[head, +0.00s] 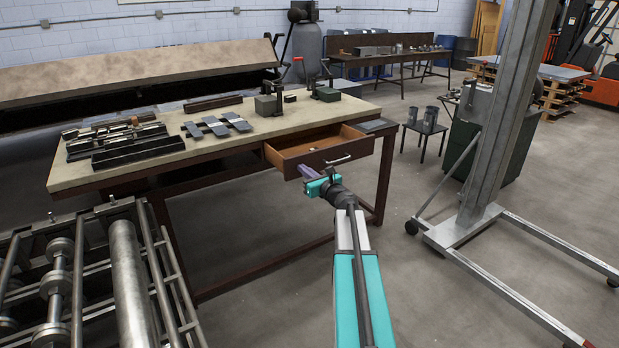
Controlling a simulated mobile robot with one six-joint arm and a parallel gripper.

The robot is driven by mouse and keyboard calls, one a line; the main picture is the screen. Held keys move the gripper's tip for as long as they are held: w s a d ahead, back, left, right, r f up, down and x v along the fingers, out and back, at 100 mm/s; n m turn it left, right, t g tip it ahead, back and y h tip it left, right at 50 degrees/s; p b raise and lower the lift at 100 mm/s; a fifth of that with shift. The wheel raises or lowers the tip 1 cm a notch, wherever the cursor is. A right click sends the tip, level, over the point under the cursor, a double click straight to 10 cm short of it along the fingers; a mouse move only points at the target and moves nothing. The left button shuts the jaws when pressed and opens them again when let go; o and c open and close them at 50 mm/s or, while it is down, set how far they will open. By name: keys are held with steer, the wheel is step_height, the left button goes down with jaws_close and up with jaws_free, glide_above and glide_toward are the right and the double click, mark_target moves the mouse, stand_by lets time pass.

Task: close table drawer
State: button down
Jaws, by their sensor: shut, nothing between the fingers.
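The table drawer (295,158) is wooden and stands pulled out from the right front of the workbench (240,152), its inside looking empty. A metal handle (338,160) is on its front panel. My gripper (306,172) is shut with nothing in it. In the picture it lies at the lower edge of the drawer front, to the left of and below the handle. I cannot tell whether it touches the drawer. My arm reaches up to it from the bottom of the view.
Metal plates (217,126), a black tray (138,151) and small tools lie on the bench top. A roller machine (130,280) fills the lower left. A grey lift mast with floor legs (490,150) stands to the right.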

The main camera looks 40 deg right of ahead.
steer(key=b, duration=0.2)
glide_toward(279, 151)
steer(key=w+a+r, duration=0.2)
steer(key=w+r, duration=0.1)
steer(key=shift+w+a+r, duration=0.2)
steer(key=shift+w+a, duration=0.05)
steer(key=shift+a, duration=0.15)
steer(key=shift+w, duration=0.25)
steer(key=shift+w+r, duration=0.15)
steer(key=shift+r, duration=0.15)
steer(key=shift+w+r, duration=0.1)
steer(key=shift+r, duration=0.1)
steer(key=shift+s+a+f, duration=0.1)
steer(key=shift+s+f, duration=0.1)
steer(key=shift+s, duration=0.25)
steer(key=s+b, duration=0.1)
steer(key=s, duration=0.4)
steer(key=shift+a+f, duration=0.1)
steer(key=shift+f, duration=0.05)
steer(key=shift+s+f, duration=0.2)
steer(key=shift+s, duration=0.45)
steer(key=shift+s+a+b, duration=0.15)
steer(key=shift+s+b, duration=0.3)
steer(key=shift+s, duration=1.45)
steer(key=shift+s+a+b, duration=0.15)
steer(key=shift+s+b, duration=0.3)
steer(key=shift+s, duration=1.4)
